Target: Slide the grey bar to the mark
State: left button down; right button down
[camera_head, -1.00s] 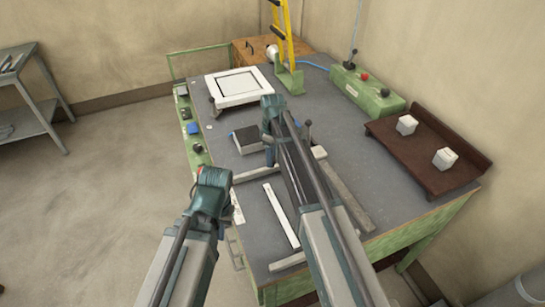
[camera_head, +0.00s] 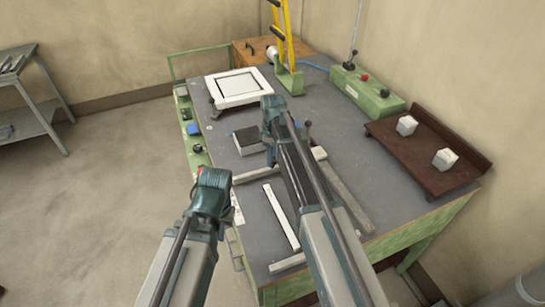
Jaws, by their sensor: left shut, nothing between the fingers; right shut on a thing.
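A pale grey bar (camera_head: 255,174) lies crosswise on the bench, its right part hidden by my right arm. A longer grey bar (camera_head: 352,204) runs along the right side of that arm. I cannot tell for sure which one the task names. A white strip (camera_head: 281,217) lies between the arms; no mark is clearly readable. My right gripper (camera_head: 270,160) points down at the right end of the crosswise bar and is shut, seemingly on it; the fingertips are mostly hidden. My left gripper (camera_head: 200,177) is shut and empty, left of the bench's front part.
A dark block (camera_head: 248,139) and a black-knobbed lever (camera_head: 308,128) stand close to the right gripper. A white framed plate (camera_head: 238,88) is behind. A green control box (camera_head: 367,90) and a brown shelf (camera_head: 428,160) with two white blocks stand at the right.

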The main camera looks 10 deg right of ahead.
dwell(0.6)
jog(key=s, duration=0.3)
jog(key=s+d, duration=0.1)
jog(key=s, duration=0.3)
jog(key=shift+d, duration=0.2)
jog(key=shift+c, duration=2.3)
grip_release()
jog(key=shift+r, duration=0.1)
notch_tip(320, 180, up, 14)
jog(key=p, duration=1.3)
jog(key=shift+f+p, duration=0.2)
jog(key=shift+p, duration=0.2)
